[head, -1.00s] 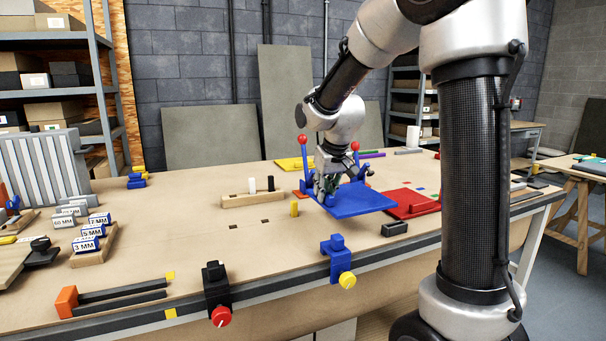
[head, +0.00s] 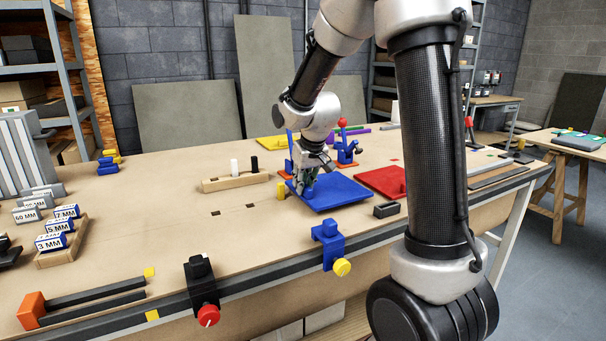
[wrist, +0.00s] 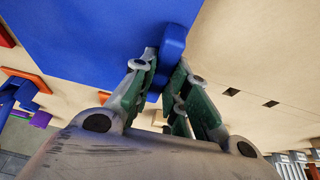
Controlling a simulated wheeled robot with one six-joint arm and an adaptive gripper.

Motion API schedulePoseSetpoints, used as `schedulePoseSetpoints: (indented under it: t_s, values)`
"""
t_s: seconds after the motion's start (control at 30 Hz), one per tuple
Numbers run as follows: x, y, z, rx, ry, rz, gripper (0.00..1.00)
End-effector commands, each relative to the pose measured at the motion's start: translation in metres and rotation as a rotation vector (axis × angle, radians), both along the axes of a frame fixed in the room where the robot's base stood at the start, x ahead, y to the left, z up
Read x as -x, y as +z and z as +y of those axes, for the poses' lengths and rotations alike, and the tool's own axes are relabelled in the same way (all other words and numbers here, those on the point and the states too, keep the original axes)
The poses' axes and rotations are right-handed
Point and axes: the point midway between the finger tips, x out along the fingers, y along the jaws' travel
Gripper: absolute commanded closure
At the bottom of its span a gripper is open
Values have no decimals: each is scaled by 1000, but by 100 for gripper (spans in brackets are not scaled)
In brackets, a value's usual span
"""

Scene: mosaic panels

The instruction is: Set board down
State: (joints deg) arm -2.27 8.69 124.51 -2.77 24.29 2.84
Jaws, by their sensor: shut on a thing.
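The blue board (head: 342,192) is a flat square panel with a blue knob at its left corner. It lies level at or just above the workbench top (head: 130,215); I cannot tell whether it touches. My gripper (head: 308,190) is shut on that knob. In the wrist view the green-padded fingers (wrist: 165,85) close around the blue knob (wrist: 174,42), and the board (wrist: 90,35) spreads out to the left. The fingers hide part of the knob.
A red panel (head: 380,181) lies close to the right of the board, and a small black block (head: 386,210) sits in front. Blue toggle clamps (head: 346,150) stand behind. A blue edge clamp (head: 328,243) is at the front edge.

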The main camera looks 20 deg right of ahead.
Motion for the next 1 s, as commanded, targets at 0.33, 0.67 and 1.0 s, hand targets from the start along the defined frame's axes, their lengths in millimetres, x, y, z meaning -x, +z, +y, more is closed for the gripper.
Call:
schedulePoseSetpoints:
  t_s: [0.33, 0.67, 1.0]
  values:
    - [0, -8, 0, 0, 0, -1, 100]
    - [0, -9, 0, 0, 0, -1, 100]
    - [0, -16, 0, 0, 0, -1, 100]
